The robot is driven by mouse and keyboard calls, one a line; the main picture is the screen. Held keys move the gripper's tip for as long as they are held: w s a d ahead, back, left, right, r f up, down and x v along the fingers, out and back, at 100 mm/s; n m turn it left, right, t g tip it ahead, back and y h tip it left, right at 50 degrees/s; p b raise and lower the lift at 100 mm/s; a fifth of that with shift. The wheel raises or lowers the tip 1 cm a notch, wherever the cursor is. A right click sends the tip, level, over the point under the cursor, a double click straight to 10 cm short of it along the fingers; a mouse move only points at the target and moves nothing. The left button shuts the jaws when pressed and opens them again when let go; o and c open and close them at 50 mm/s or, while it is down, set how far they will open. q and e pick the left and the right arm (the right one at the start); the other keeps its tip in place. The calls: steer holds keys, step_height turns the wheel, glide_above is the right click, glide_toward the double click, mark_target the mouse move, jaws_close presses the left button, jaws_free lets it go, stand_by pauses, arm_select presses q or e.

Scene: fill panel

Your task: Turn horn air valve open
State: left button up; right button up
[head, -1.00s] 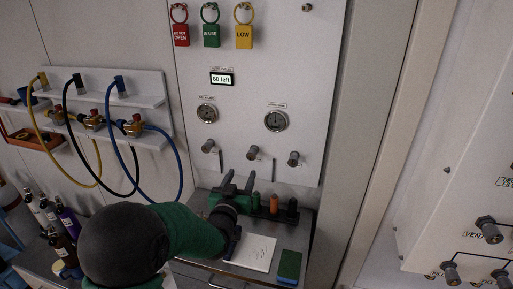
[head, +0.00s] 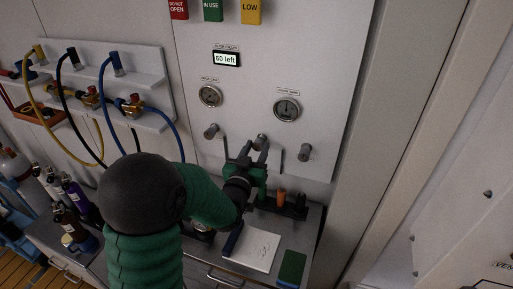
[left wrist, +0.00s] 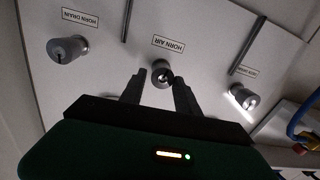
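The horn air valve (head: 260,140) is the middle of three grey knobs on the white panel. In the left wrist view the panel appears upside down, and the knob (left wrist: 160,70) sits under the HORN AIR label (left wrist: 168,44). My left gripper (head: 249,153) is at the panel in front of this knob. Its fingers (left wrist: 160,82) are open, one on each side of the knob in the left wrist view. I cannot tell whether they touch it. My right gripper is not in view.
The horn drain knob (left wrist: 67,49) and another knob (left wrist: 243,97) flank the valve. Gauges (head: 287,108) and a "60 left" display (head: 226,59) are above. Below is a shelf with a notepad (head: 252,248) and a green pad (head: 291,267). Hoses (head: 68,110) hang at left.

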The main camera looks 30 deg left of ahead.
arm_select(q)
steer(key=shift+w+f, duration=0.1)
steer(key=shift+w, duration=0.15)
steer(key=c, duration=0.5)
steer(key=shift+a, duration=0.1)
steer(key=shift+c, duration=1.1)
steer(key=shift+s+a, duration=0.1)
jaws_close()
steer(key=shift+f+m+b, duration=0.3)
steer(key=shift+m+b, duration=0.1)
steer(key=shift+b, duration=0.3)
steer(key=shift+r, duration=0.1)
steer(key=shift+r+m, duration=0.1)
steer(key=shift+m, duration=0.2)
steer(key=o, duration=0.7)
jaws_free()
steer(key=shift+c, duration=0.2)
steer(key=o, duration=0.4)
steer(key=shift+w, duration=0.2)
steer(key=shift+o, duration=0.2)
steer(key=shift+s, duration=0.1)
